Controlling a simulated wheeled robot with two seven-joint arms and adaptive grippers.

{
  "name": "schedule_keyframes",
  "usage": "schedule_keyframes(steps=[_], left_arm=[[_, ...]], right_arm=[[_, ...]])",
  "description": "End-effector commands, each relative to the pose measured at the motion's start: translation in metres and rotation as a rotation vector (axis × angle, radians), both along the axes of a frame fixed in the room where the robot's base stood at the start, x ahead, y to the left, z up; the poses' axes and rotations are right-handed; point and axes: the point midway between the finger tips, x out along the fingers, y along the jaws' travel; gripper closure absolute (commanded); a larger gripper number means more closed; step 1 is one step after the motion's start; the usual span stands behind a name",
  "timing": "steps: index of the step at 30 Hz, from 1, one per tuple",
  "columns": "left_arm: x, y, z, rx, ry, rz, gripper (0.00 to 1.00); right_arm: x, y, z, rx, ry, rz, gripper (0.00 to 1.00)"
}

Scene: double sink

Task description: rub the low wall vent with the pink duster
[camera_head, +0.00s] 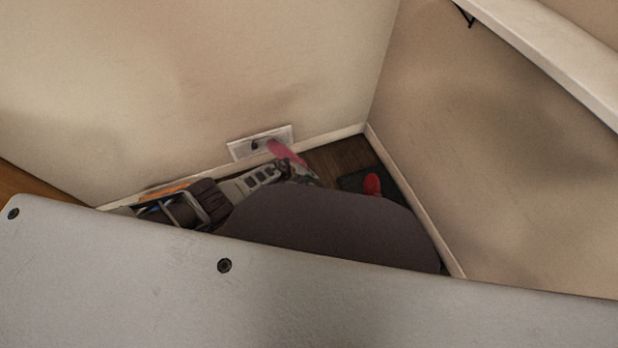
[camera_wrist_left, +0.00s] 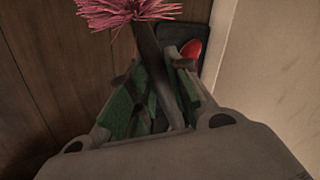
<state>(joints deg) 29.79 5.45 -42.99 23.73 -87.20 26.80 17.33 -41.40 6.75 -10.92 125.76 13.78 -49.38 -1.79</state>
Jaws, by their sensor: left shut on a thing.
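The low wall vent (camera_head: 245,147) is a small pale plate on the wall just above the baseboard in the head view. The pink duster (camera_head: 279,149) overlaps the vent's right part there; I cannot tell whether it touches. In the left wrist view the duster's fluffy pink head (camera_wrist_left: 125,12) is at the top, with its dark handle (camera_wrist_left: 150,55) running down between my fingers. My left gripper (camera_head: 298,172) is shut on the handle, and its fingers also show in the left wrist view (camera_wrist_left: 158,85). The vent does not show in the wrist view. My right gripper is not seen.
A dark tray (camera_head: 352,182) with a red object (camera_head: 372,184) on it lies on the wood floor near the corner. The right wall (camera_head: 480,150) stands close by. An orange object (camera_head: 165,188) shows behind my arm by the baseboard.

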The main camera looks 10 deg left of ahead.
Motion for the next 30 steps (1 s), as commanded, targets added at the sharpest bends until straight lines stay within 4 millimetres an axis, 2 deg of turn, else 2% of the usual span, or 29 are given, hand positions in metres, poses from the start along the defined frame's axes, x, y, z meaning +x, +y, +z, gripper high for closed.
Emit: schedule_keyframes(steps=[14, 30], left_arm=[[-0.001, 0.003, 0.001, 0.001, 0.0, 0.001, 1.0], [-0.016, 0.026, 0.001, 0.001, 0.0, 0.001, 1.0]], right_arm=[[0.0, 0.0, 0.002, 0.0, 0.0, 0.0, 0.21], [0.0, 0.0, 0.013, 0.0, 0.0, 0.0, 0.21]])
